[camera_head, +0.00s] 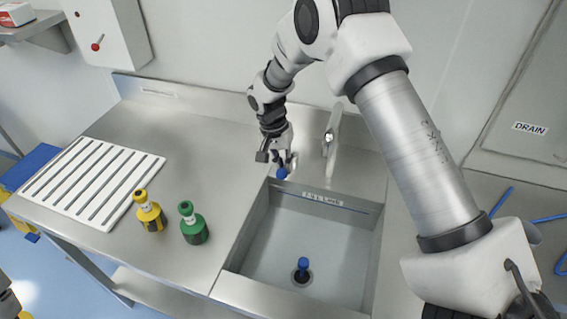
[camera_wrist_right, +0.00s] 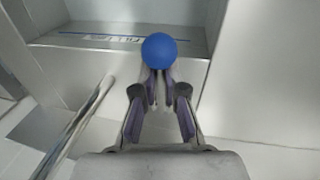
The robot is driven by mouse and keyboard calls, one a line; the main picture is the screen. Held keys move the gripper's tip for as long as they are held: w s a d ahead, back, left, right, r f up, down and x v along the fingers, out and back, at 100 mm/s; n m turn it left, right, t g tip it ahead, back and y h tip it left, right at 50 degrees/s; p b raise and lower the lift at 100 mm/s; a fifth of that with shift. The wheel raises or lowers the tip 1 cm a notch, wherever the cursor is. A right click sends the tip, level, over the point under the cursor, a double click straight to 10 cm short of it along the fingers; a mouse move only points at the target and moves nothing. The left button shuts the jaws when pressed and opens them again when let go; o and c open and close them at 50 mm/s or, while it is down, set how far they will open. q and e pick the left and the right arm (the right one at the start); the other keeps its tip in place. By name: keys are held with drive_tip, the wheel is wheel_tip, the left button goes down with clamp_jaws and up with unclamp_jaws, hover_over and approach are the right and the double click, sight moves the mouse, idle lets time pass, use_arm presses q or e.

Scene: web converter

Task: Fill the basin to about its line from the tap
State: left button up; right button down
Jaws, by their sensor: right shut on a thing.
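The steel basin (camera_head: 243,238) is sunk in the counter, with a lettered fill line (camera_head: 335,199) on its back wall. The line also shows in the wrist view (camera_wrist_right: 80,36). A blue-topped plug (camera_head: 303,265) stands upright at the drain in the basin floor. I cannot tell any water level. The tap (camera_head: 331,132) rises behind the basin; no stream is visible. My right gripper (camera_head: 281,163) is shut on a round blue knob (camera_head: 282,173) at the basin's back left edge. In the wrist view the knob (camera_wrist_right: 159,50) sits at the fingertips.
A yellow bottle (camera_head: 151,212) and a green bottle (camera_head: 194,225) stand left of the basin. A white slatted rack (camera_head: 85,180) lies further left. Blue bars (camera_head: 501,202) and a panel marked DRAIN (camera_head: 530,128) are at right. The counter between rack and knob is clear.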

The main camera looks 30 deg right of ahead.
drive_tip(key=c, duration=1.2)
unclamp_jaws()
drive_tip(key=shift+s+f, duration=0.25)
drive_tip(key=shift+r, duration=0.1)
drive_tip(key=shift+a, duration=0.1)
drive_tip(key=r, duration=0.4)
drive_tip(key=w+a+r, duration=0.1)
drive_tip(key=r, duration=0.6)
drive_tip(key=shift+w+a+r, duration=0.3)
drive_tip(key=shift+w+r, duration=0.1)
